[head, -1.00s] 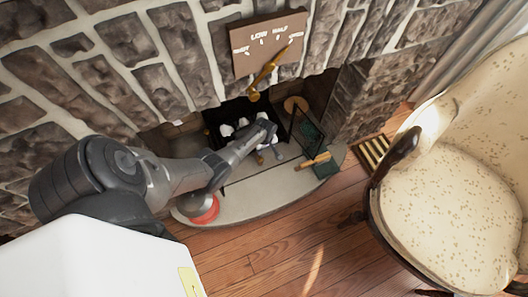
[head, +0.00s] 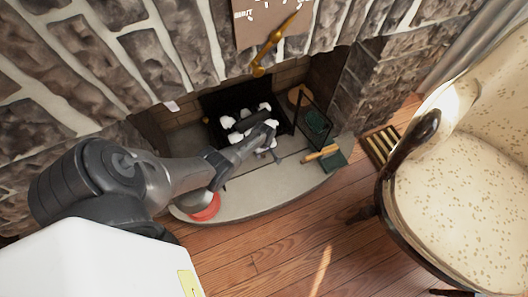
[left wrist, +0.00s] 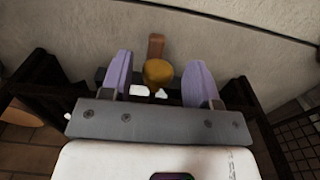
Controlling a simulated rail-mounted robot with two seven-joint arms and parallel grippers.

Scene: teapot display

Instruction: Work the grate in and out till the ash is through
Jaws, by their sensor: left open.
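The black grate (head: 232,108) stands in the fireplace opening, with white lumps and dark pieces in it. My left gripper (head: 268,148) is at the grate's front, above the pale hearth. In the left wrist view, its two purple fingers (left wrist: 158,66) are open. A round yellow-brown knob (left wrist: 158,74) shows between the fingers, apart from both, with a brown bar (left wrist: 156,46) beyond it. White bits show beside the knob. Whether the knob belongs to the grate cannot be told. My right gripper is not in view.
A black mesh screen (head: 314,122) stands right of the grate. A wooden-handled tool (head: 321,153) lies on the hearth (head: 262,192) near a green item. A red round object (head: 206,208) is at the hearth's left. A cream armchair (head: 465,180) stands right.

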